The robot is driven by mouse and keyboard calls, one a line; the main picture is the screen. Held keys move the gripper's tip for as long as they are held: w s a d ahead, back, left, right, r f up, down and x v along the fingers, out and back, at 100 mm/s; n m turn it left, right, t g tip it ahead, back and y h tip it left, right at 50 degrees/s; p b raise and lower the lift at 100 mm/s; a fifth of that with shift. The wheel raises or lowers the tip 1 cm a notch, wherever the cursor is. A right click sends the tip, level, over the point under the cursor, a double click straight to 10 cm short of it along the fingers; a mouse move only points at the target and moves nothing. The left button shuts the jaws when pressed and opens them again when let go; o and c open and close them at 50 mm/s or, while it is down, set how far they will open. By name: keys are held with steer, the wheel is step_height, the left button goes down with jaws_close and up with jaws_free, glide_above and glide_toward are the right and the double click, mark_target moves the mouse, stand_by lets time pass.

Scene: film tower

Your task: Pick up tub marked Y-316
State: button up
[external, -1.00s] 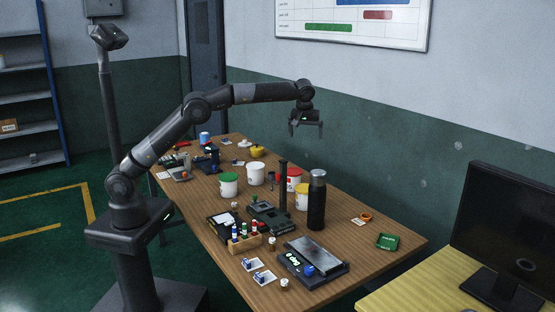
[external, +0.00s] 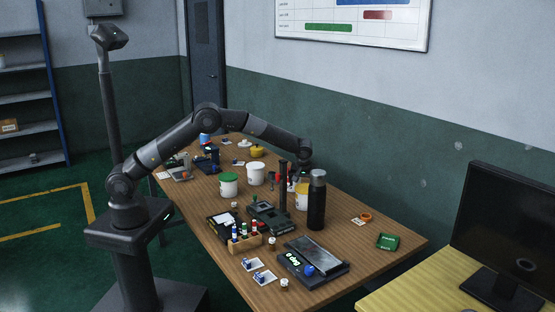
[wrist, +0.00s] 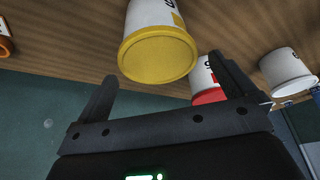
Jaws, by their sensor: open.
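Several white tubs stand on the table. One with a yellow lid (wrist: 157,54) looms large near the gap between my fingers in the wrist view; it also shows behind the black flask in the external view (external: 301,202). A red-lidded tub (wrist: 209,97) is partly behind my right finger. A plain white tub (wrist: 288,74) is at the right; it also shows in the external view (external: 255,176). A green-lidded tub (external: 228,186) stands left of it. Marks on the tubs are cut off or too small to read. My gripper (wrist: 164,70) is open and empty, just above the tubs.
A tall black flask (external: 317,202) stands close to the yellow-lidded tub. A scale (external: 309,262), a rack of small bottles (external: 243,243) and a dark device (external: 270,217) crowd the front.

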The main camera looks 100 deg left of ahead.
mark_target(305, 187)
steer(key=x, duration=0.5)
steer(key=shift+w+a+f, duration=0.1)
steer(key=shift+a+f, duration=0.1)
steer(key=shift+f, duration=0.1)
steer(key=shift+c, duration=0.4)
steer(key=shift+r, duration=0.1)
steer(key=c, duration=1)
